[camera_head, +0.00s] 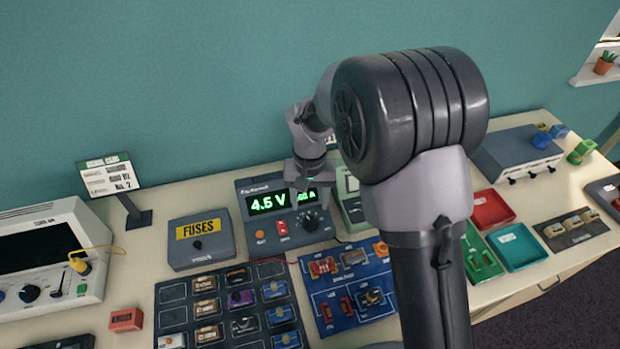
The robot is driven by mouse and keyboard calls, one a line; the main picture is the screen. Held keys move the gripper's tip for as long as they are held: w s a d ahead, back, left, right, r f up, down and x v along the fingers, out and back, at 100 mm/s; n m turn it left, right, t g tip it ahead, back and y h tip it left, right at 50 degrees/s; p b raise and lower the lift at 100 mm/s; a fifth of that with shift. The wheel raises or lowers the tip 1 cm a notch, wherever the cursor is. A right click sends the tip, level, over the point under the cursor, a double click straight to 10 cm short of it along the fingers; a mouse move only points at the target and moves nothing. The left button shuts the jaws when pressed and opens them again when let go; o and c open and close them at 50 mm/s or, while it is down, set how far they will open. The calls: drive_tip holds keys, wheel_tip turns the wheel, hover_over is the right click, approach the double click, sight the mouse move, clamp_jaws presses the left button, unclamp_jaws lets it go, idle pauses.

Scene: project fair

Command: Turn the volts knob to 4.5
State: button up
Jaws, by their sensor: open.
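The power supply (255,228) is a dark grey box in the middle of the bench. Its green display (268,202) reads 4.5 V. A second reading to its right ends in A and is partly covered by my gripper. A dark round knob (311,221) sits at the right of its front panel, below the display; its label is too small to read. My gripper (303,190) is open just above and in front of the display's right part, close to the knob. I cannot tell whether the fingers touch the knob.
A grey FUSES box (202,240) stands left of the supply. Boards with small modules (225,310) and a blue circuit board (345,295) lie in front. Red (491,210) and teal (517,247) trays lie right. My arm hides part of the bench.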

wheel_tip(320, 180, up, 10)
drive_tip(key=p, duration=0.2)
drive_tip(key=shift+r, duration=0.1)
drive_tip(key=s+d+r+m+t+y+b, duration=0.1)
drive_tip(key=s+d+r+t+b, duration=0.1)
drive_tip(key=s+d+b, duration=0.3)
drive_tip(key=s+d+r+m+t+y+b, duration=0.1)
drive_tip(key=s+d+r+m+b, duration=0.15)
drive_tip(key=s, duration=0.55)
drive_tip(key=s+d+f+t+b, duration=0.1)
drive_tip(key=s+b, duration=0.1)
drive_tip(key=s, duration=0.3)
drive_tip(key=s+d+f+m+t+b, duration=0.1)
drive_tip(key=s+f+b, duration=0.1)
drive_tip(key=s, duration=0.3)
drive_tip(key=shift+s+d+f+t+b, duration=0.15)
drive_tip(key=shift+d+f+t+b, duration=0.15)
drive_tip(key=shift+t+b, duration=0.15)
